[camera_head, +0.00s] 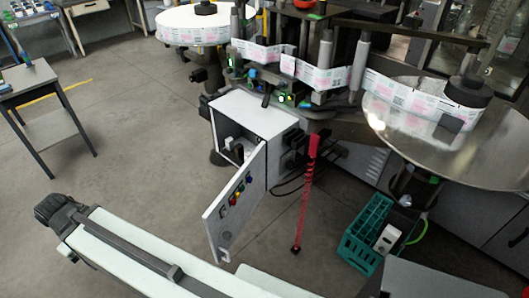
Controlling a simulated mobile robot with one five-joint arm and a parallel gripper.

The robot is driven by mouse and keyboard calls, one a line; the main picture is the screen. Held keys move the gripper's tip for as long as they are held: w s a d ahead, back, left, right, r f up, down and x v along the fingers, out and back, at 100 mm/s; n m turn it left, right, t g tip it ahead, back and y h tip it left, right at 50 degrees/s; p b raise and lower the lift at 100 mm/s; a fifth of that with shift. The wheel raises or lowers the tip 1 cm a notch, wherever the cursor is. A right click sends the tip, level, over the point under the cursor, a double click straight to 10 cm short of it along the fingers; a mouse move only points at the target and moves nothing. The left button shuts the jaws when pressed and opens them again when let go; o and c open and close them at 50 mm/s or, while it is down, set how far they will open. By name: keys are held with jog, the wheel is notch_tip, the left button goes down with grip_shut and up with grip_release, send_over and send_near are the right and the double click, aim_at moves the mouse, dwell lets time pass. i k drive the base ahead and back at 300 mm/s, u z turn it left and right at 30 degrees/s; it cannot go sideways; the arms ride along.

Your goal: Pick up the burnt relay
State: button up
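An open white electrical cabinet (262,112) sits low under the labelling machine. Its door (238,205) is swung out toward me, with several coloured buttons or lamps on it. Inside, small dark and pale parts (238,150) show in the lower left of the opening. They are too small to tell which one is the burnt relay, and the door and cabinet walls hide part of the inside. I do not make out my gripper in this view.
A green crate (352,248) with a white box (388,238) stands on the floor at right. A red strip (305,195) slopes down beside the cabinet. A pale conveyor-like beam (135,245) crosses the lower left. A bench (28,78) stands far left; floor between is clear.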

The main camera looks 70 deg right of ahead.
aim_at(239, 148)
jog(key=z, duration=0.25)
jog(key=i, duration=1)
jog(key=u, duration=0.05)
